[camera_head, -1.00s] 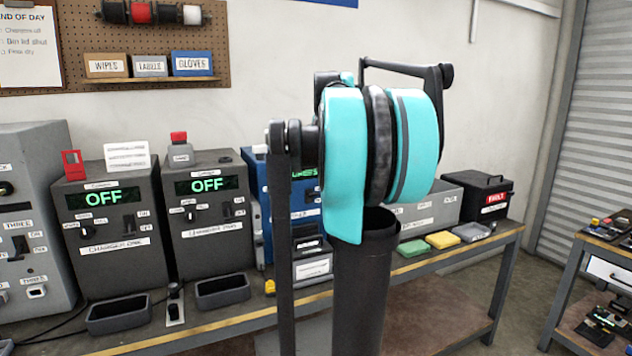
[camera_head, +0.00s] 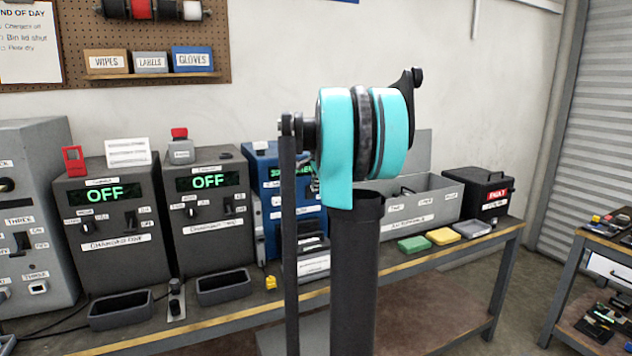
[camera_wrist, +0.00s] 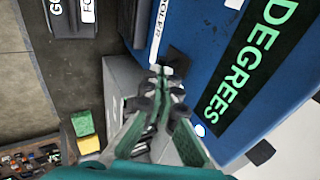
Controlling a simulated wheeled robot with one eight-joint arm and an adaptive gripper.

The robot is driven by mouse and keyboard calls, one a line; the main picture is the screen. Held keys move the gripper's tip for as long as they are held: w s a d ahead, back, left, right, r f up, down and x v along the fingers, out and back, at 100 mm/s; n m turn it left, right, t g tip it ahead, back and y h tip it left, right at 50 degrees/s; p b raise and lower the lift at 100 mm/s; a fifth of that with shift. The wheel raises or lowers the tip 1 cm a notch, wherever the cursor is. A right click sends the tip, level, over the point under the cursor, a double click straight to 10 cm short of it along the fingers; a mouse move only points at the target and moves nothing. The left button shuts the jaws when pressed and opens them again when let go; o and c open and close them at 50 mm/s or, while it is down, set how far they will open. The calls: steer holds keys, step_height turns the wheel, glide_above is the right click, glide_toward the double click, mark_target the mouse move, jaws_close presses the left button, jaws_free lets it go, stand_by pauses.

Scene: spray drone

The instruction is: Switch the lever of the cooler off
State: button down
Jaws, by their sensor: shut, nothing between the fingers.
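The cooler is the blue box on the bench, partly hidden behind my arm in the head view (camera_head: 268,195). In the wrist view its blue front (camera_wrist: 200,32) fills the upper right, with a green-lettered display (camera_wrist: 250,65) reading DEGREES and a partly covered label ending in "OLER". My gripper (camera_wrist: 163,80) is shut and empty, its fingertips close in front of a dark patch (camera_wrist: 179,61) on the cooler's front beside that label. I cannot tell whether that patch is the lever's mount or whether the tips touch it. The lever's position is not clear.
Two dark charger units (camera_head: 108,205) (camera_head: 207,205) reading OFF stand left of the cooler. A grey open bin (camera_head: 425,205) and a black box (camera_head: 487,192) stand to its right. Green and yellow sponges (camera_head: 413,244) (camera_head: 442,237) lie near the bench's front edge.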

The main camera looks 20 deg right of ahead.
steer(key=shift+s+f+t, duration=0.35)
steer(key=shift+f+t, duration=0.05)
steer(key=shift+t, duration=0.3)
stand_by(0.4)
steer(key=f+t, duration=0.2)
steer(key=t, duration=0.1)
steer(key=s+f+t, duration=0.1)
steer(key=f+t, duration=0.2)
steer(key=shift+s, duration=0.1)
stand_by(0.4)
steer(key=shift+r, duration=0.1)
steer(key=shift+r, duration=0.75)
